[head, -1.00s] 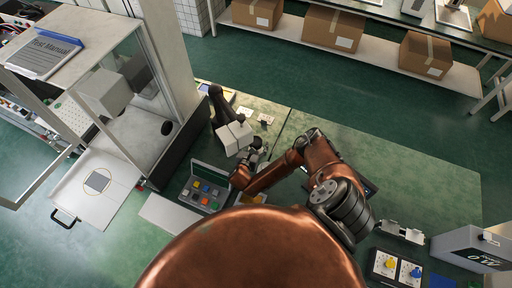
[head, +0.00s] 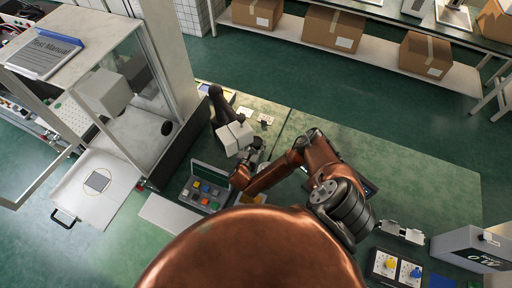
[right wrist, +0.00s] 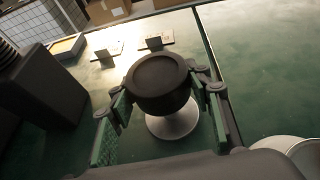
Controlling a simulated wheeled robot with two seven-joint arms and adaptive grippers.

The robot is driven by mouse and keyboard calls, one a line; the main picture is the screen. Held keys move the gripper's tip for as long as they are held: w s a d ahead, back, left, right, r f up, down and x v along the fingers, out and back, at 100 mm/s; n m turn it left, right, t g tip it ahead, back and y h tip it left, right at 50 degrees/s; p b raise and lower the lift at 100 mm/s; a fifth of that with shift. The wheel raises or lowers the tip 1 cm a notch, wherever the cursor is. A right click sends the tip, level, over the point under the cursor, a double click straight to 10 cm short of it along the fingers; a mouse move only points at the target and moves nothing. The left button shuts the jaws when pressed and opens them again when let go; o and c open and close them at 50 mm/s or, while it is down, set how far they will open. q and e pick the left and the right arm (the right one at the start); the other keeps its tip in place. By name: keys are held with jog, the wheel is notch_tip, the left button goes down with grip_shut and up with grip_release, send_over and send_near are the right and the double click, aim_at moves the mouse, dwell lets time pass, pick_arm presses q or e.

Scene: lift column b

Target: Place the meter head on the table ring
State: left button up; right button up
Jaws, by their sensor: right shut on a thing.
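My right gripper (right wrist: 162,100) has its two green-padded fingers on either side of a dark round piece with a raised rim, which I take to be the meter head (right wrist: 158,83). The fingers are shut on it. A pale round disc (right wrist: 172,124) shows just below and behind it, partly hidden. I cannot tell whether the dark piece touches this disc, or whether the disc is the table ring. In the head view my right gripper (head: 256,155) is small, beside a white block-shaped device (head: 234,138), and the piece is hard to make out. My left gripper is not in view.
A glass-sided cabinet (head: 110,110) stands at left. A box with two dials (head: 397,268) and a grey meter box (head: 470,247) are at lower right.

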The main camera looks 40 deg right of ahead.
jog(key=shift+w, duration=0.1)
grip_shut()
jog(key=shift+r, duration=0.1)
jog(key=shift+s+a+r, duration=0.2)
jog(key=shift+a+r, duration=0.05)
jog(key=r+p+v, duration=0.1)
jog(key=p+v, duration=0.2)
jog(key=v, duration=1.2)
jog(key=shift+d+r, duration=0.3)
jog(key=shift+r, duration=0.15)
jog(key=shift+w, duration=0.15)
